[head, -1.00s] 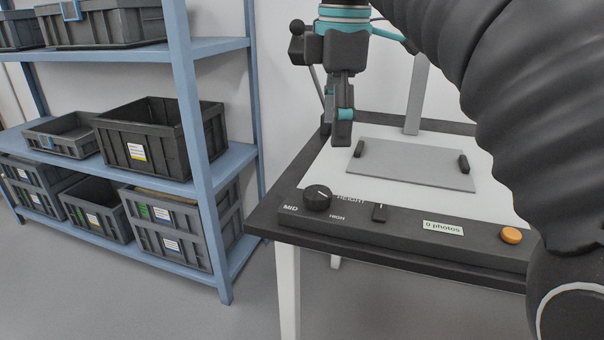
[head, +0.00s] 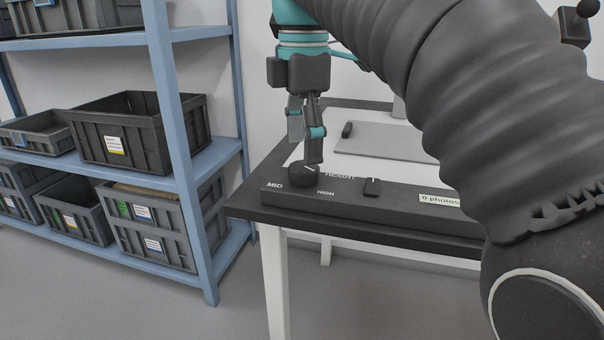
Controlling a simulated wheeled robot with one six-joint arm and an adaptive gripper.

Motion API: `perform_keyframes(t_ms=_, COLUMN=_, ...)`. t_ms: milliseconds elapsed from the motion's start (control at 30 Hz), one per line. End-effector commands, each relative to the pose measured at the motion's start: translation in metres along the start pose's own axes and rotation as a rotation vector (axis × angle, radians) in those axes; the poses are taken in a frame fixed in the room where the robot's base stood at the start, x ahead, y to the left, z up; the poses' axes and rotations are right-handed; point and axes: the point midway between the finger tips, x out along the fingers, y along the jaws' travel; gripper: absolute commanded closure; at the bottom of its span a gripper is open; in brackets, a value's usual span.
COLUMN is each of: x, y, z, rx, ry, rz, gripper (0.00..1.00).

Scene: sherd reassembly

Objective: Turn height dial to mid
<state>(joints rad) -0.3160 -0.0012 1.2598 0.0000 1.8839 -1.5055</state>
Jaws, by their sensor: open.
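The height dial (head: 302,176) is a round black knob on the sloped black control strip (head: 390,200) at the table's front edge. MID is printed to its left, HIGH below it on the right, and HEIGHT to its right. A small light mark shows on its top, but its exact setting is hard to read. My gripper (head: 305,148) points down just above and behind the dial with its fingers open. One fingertip overlaps the dial's top edge in the picture, and I cannot tell whether it touches.
A small black switch (head: 372,187) and a "0 photos" label (head: 439,200) sit right of the dial. A grey plate (head: 385,142) lies on the white tabletop. My arm hides the table's right side. A blue shelf (head: 183,150) with grey crates stands at left.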

Motion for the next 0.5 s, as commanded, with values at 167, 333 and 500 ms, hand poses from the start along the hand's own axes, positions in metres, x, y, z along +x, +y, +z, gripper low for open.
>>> perform_keyframes(t_ms=167, x=0.025, y=-0.001, z=0.0, rx=0.001, ry=0.0, rz=0.0, gripper=0.26)
perform_keyframes(t_ms=333, x=0.035, y=0.0, z=0.001, rx=0.001, ry=0.0, rz=0.001, gripper=0.26)
perform_keyframes(t_ms=500, x=0.036, y=0.0, z=0.001, rx=0.001, ry=0.0, rz=0.002, gripper=0.26)
